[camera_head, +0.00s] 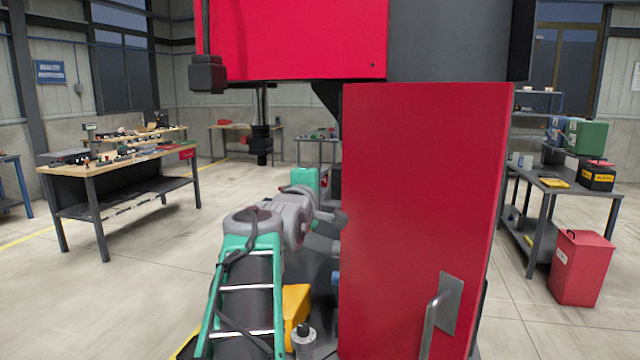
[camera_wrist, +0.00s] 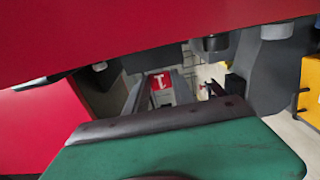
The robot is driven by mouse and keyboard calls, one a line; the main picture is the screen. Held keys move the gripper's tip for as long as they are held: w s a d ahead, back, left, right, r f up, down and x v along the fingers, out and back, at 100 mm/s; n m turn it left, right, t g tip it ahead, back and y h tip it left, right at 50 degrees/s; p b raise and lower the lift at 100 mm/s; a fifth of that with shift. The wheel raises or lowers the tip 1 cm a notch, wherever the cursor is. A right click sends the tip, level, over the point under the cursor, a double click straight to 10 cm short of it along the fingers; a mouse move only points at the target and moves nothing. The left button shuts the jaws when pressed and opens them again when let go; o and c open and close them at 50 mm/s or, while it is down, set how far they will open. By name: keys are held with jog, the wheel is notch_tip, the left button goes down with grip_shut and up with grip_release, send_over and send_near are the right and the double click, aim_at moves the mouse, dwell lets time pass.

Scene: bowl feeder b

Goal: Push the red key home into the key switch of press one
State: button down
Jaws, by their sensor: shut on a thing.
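The red press (camera_head: 415,210) fills the middle of the head view, with a dark spindle (camera_head: 260,140) hanging at its left. My arm reaches forward to the left of its red front, and this front hides my gripper's end in that view. In the wrist view my gripper (camera_wrist: 160,96) shows as two grey fingers. It is shut on the red key (camera_wrist: 160,82), a small red piece with a white mark like a 1. The key's far end is hidden. I cannot make out the key switch in either view.
A red panel (camera_wrist: 150,30) crosses the top of the wrist view close to my gripper. A grey bracket (camera_wrist: 265,70) and a yellow box (camera_wrist: 310,88) stand to the right. A workbench (camera_head: 110,170) stands left, a red bin (camera_head: 580,270) right. Floor at left is open.

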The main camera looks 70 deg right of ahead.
jog(key=shift+s+b, duration=0.35)
jog(key=shift+b, duration=0.1)
dwell(0.7)
dwell(0.5)
jog(key=c, duration=1)
grip_release()
jog(key=shift+d, duration=0.1)
